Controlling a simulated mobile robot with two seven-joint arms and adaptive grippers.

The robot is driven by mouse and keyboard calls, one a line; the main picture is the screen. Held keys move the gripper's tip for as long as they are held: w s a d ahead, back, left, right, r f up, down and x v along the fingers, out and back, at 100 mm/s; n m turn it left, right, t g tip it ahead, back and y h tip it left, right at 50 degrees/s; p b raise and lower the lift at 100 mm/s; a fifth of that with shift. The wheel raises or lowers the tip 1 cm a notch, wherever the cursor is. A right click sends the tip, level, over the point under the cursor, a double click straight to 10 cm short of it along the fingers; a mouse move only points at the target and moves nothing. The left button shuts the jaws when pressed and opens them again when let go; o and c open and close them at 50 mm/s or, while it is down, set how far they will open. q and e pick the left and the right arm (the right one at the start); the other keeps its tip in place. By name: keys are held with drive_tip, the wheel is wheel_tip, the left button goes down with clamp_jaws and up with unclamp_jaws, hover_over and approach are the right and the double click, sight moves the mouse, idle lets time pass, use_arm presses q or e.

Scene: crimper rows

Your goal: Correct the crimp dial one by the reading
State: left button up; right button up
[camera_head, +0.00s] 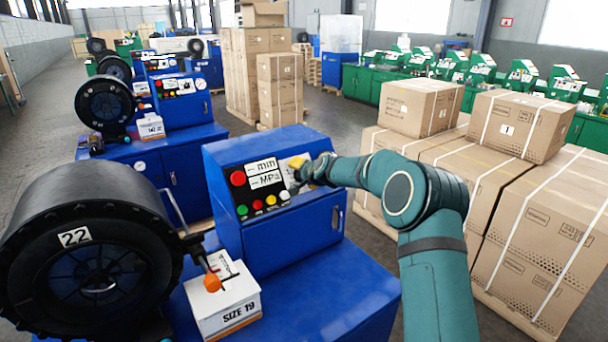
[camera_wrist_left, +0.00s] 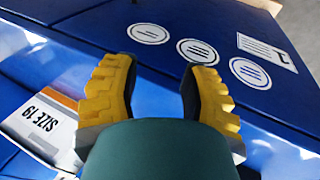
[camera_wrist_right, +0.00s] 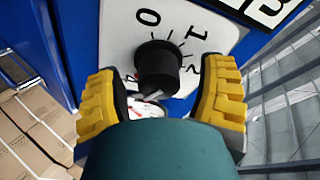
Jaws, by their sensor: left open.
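A black dial knob (camera_wrist_right: 157,68) sits on a white scale plate (camera_wrist_right: 118,25) with a 0, a 1 and partly covered 2s in the right wrist view. My right gripper (camera_wrist_right: 165,85) is open, its yellow fingers either side of the knob, with gaps showing. In the head view my right gripper (camera_head: 300,172) is at the blue control panel (camera_head: 228,160) and hides the dial. The panel has labels "– min" (camera_head: 262,166) and "– MPa" (camera_head: 265,180). My left gripper (camera_wrist_left: 158,85) is open and empty above a blue surface; I do not see it in the head view.
A black crimper head (camera_head: 85,250) marked 22 stands at left, with an orange-knobbed lever (camera_head: 212,282). A white box (camera_head: 225,300) marked SIZE 19 sits on the blue base. Strapped cartons (camera_head: 535,235) stand at right. More blue machines (camera_head: 180,100) stand behind.

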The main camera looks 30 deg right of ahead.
drive_tip(key=shift+s, duration=0.15)
drive_tip(key=v, duration=1.2)
idle(0.3)
